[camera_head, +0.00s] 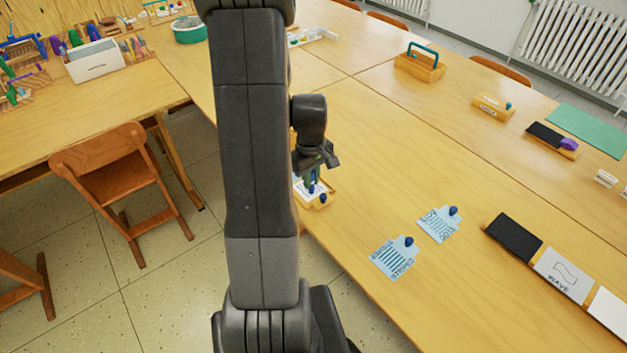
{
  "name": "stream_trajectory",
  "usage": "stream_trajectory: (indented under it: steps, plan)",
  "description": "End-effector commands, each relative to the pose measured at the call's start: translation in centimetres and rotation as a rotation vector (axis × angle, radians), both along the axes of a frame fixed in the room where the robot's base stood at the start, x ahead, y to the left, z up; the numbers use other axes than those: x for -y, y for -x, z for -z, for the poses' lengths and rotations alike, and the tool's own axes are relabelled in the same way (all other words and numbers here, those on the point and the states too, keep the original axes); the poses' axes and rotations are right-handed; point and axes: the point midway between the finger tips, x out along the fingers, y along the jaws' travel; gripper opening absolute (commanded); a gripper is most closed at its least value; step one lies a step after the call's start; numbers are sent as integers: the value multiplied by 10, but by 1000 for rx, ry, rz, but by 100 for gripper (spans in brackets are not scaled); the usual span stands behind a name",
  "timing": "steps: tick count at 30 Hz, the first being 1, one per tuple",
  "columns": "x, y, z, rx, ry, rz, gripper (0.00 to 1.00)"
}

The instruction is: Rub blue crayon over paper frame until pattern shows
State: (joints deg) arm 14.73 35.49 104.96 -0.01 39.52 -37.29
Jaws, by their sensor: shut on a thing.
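My gripper (314,172) points down over the near-left edge of the long wooden table, partly beside my own arm link. It is shut on a small blue crayon (312,187). The paper frame (327,190), a small wooden frame with a white sheet, lies directly below it. I cannot tell whether the crayon tip touches the paper. My arm hides the frame's left part.
Two light blue patterned cards with blue knobs (437,226) (392,260) lie to the right. Beyond them are a black panel (513,237), a WAVE card (563,275) and a white panel (610,311). A wooden caddy (420,66) stands farther back. Table between is clear.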

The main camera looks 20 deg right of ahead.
Motion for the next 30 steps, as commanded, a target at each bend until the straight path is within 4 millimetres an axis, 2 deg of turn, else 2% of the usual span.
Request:
stream_trajectory:
  steps: [3, 16, 30]
  plan:
    - [-3, -1, -14, -1, -1, -1, 0]
    - [-11, -5, -52, 0, 0, 2, 0]
    - [-12, -5, -55, -1, 0, 2, 0]
